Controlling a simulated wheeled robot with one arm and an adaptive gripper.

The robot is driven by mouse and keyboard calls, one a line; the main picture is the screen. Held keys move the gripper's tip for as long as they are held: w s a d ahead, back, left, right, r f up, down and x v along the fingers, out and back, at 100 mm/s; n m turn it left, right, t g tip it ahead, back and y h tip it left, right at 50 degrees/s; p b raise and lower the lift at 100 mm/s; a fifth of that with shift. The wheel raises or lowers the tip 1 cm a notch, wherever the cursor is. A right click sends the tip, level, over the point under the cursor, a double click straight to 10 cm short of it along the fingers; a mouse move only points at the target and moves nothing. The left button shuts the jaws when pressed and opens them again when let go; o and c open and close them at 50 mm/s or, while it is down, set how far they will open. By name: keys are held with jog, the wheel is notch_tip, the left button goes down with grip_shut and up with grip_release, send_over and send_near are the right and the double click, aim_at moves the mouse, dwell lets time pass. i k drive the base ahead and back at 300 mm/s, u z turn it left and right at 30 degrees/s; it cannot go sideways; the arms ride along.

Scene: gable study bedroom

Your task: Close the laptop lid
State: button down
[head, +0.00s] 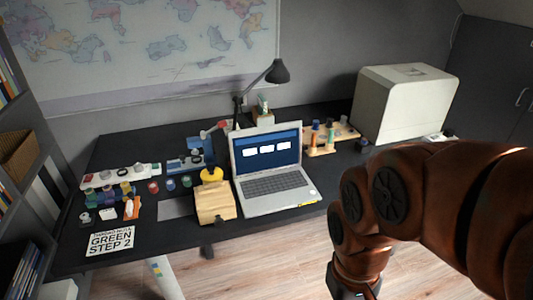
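The laptop (266,170) stands open on the dark desk, a little right of its middle. Its lid is raised at a steep angle and leans slightly back. The lit blue screen (267,149) shows white panels and faces the front edge. The grey keyboard base lies flat near that edge. My orange-brown arm fills the right of the head view and bends down in front of the desk's right part. My gripper is below the bottom edge of the picture, so its fingers do not show. Nothing touches the laptop lid from my side.
A wooden block with a yellow top (211,195) stands close left of the laptop. A black lamp (277,72) rises behind the screen. A wooden rack (325,138) is to the right, and a large white box (404,101) beyond it. Small parts and a sign (110,240) cover the left.

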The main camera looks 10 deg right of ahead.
aim_at(268, 147)
jog(key=k, duration=0.55)
jog(key=u, duration=0.65)
jog(key=i, duration=0.4)
jog(key=u, duration=0.75)
jog(key=i, duration=1.6)
jog(key=z, duration=0.65)
